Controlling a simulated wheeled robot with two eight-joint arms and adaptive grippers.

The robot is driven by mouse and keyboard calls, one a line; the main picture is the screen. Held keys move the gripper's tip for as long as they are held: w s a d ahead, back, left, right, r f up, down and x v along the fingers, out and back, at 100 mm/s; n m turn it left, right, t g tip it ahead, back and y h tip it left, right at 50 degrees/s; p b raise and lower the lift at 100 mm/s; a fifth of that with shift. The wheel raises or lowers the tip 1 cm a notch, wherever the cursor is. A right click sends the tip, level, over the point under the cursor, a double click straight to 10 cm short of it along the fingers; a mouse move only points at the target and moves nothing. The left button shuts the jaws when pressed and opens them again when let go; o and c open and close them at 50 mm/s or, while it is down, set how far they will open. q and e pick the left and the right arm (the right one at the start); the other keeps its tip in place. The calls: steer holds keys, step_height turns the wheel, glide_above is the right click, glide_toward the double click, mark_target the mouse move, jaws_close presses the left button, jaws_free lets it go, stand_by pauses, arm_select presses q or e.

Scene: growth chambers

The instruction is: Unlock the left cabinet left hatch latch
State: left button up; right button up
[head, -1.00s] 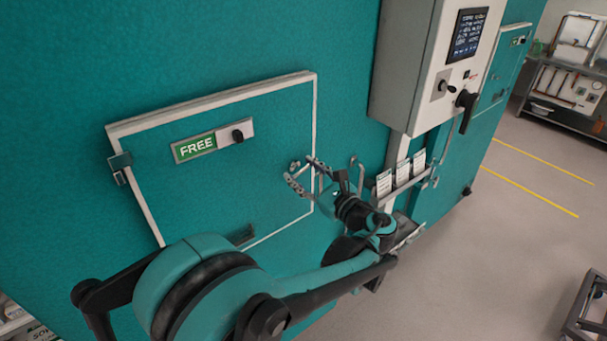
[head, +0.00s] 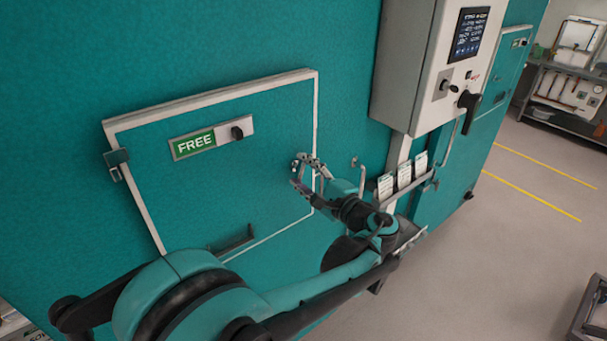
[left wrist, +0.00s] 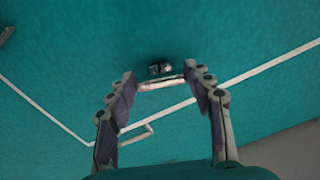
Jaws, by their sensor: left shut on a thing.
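The left cabinet's left hatch (head: 225,205) is a teal panel with a white frame, closed against the teal wall. Its green sign reads FREE, beside a dark knob (head: 237,132). My left gripper (head: 308,163) is at the hatch's right edge. It is shut on the hatch latch, a small metal piece with a pale bar (left wrist: 160,85) and a dark round part (left wrist: 160,68) seen between the fingertips in the left wrist view (left wrist: 160,76). In the head view the fingers mostly hide the latch, and I cannot tell its lock state. My right gripper is not in view.
A bent metal handle (head: 363,178) sticks out of the wall right of the gripper. A grey control box (head: 405,75) and a rack of white cards (head: 403,175) stand further right. A dark handle (head: 232,240) is low on the hatch.

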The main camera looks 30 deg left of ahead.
arm_select(q)
steer(key=shift+n, duration=1.7)
steer(key=shift+f+n, duration=0.1)
steer(key=shift+n, duration=0.2)
steer(key=o, duration=1.1)
steer(key=shift+o, duration=0.2)
steer(key=v, duration=1.2)
